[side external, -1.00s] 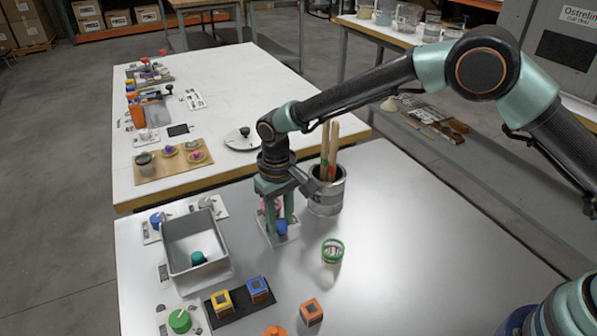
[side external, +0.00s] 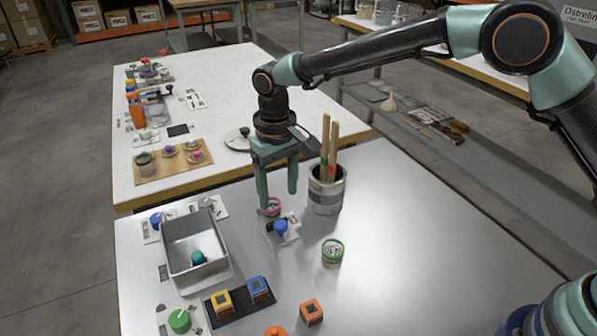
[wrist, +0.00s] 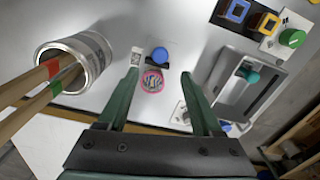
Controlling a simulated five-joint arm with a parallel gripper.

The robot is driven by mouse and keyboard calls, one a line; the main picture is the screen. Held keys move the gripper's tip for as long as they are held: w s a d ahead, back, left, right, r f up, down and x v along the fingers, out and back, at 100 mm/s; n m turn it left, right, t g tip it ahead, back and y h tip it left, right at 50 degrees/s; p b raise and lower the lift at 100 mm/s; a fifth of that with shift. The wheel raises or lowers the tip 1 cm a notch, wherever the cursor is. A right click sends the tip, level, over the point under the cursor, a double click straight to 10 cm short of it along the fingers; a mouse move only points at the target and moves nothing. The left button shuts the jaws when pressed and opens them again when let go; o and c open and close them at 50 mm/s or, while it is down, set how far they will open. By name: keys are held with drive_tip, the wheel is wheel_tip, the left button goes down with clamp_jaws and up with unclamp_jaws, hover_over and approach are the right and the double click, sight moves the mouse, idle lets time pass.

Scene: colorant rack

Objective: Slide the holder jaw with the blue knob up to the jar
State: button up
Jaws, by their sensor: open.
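The blue knob (side external: 281,227) stands upright on the small holder on the table; it also shows in the wrist view (wrist: 160,54). A dark holder jaw (wrist: 158,67) lies between the knob and the jar. The jar (side external: 272,207) has a pink rim and sits just behind the knob; its striped top shows in the wrist view (wrist: 152,81). Jaw and jar look very close; I cannot tell whether they touch. My gripper (side external: 278,198) is open and empty above the holder, its fingers (wrist: 160,73) spread either side of the jar, partly hiding it in the side view.
A can with wooden sticks (side external: 326,190) stands close right of my gripper. A grey bin (side external: 170,246) stands to the left. A green-rimmed jar (side external: 332,252) and several coloured cubes, including an orange one (side external: 311,312), are in front. The table's right side is clear.

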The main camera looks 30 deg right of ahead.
drive_tip(key=shift+r, duration=2.15)
drive_tip(key=s+d+r+m+t, duration=0.1)
drive_tip(key=s+d+r, duration=0.1)
drive_tip(key=d+r, duration=0.4)
drive_tip(key=s+d+r+t, duration=0.1)
drive_tip(key=s+d+r, duration=0.3)
drive_tip(key=d, duration=0.5)
drive_tip(key=s+d+m+t, duration=0.1)
drive_tip(key=s+d+t, duration=0.2)
drive_tip(key=s+d, duration=0.8)
drive_tip(key=shift+t, duration=0.3)
